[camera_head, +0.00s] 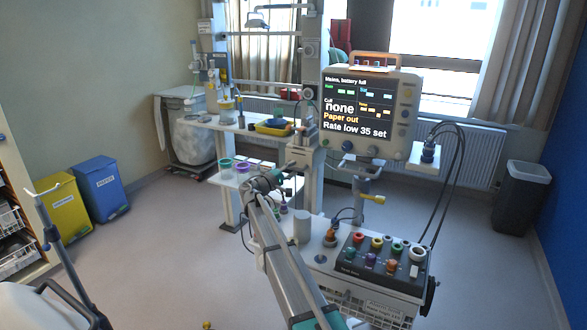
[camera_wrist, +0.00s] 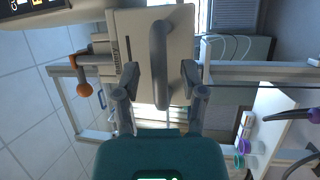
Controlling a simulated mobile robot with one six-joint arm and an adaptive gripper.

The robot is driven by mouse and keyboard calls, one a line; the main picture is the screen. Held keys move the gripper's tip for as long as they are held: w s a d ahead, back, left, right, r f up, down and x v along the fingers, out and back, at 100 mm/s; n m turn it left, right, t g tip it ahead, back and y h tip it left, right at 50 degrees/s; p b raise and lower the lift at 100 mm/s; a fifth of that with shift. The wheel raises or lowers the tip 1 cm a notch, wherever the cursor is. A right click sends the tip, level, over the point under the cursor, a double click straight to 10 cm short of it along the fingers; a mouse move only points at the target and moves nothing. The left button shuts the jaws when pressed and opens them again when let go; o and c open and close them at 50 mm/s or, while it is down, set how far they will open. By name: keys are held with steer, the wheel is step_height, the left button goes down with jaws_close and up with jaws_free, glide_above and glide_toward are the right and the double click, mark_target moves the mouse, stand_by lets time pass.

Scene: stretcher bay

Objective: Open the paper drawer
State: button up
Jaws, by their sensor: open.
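The monitor (camera_head: 368,108) stands at the centre right in the head view, and its screen reads "Paper out". In the wrist view a pale cream unit (camera_wrist: 135,22) fills the top middle, with a thin dark slot on its left part. A long grey bar handle (camera_wrist: 158,62) stands out from its face. I cannot tell for sure that this face is the paper drawer. My gripper (camera_wrist: 165,85) is open, with one finger on each side of the handle's lower end; contact is not clear. In the head view my gripper (camera_head: 296,170) is small and partly hidden by my arm.
A control box with coloured knobs (camera_head: 378,258) sits on the cart at the lower right. A bench (camera_head: 207,122) with a yellow tray (camera_head: 272,128) stands behind. Blue (camera_head: 100,188) and yellow (camera_head: 63,210) bins are at left, a grey bin (camera_head: 520,198) at right. Floor between is clear.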

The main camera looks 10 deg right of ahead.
steer(key=shift+w+d+r, duration=0.1)
steer(key=shift+w+d, duration=0.15)
steer(key=shift+d, duration=0.1)
jaws_close()
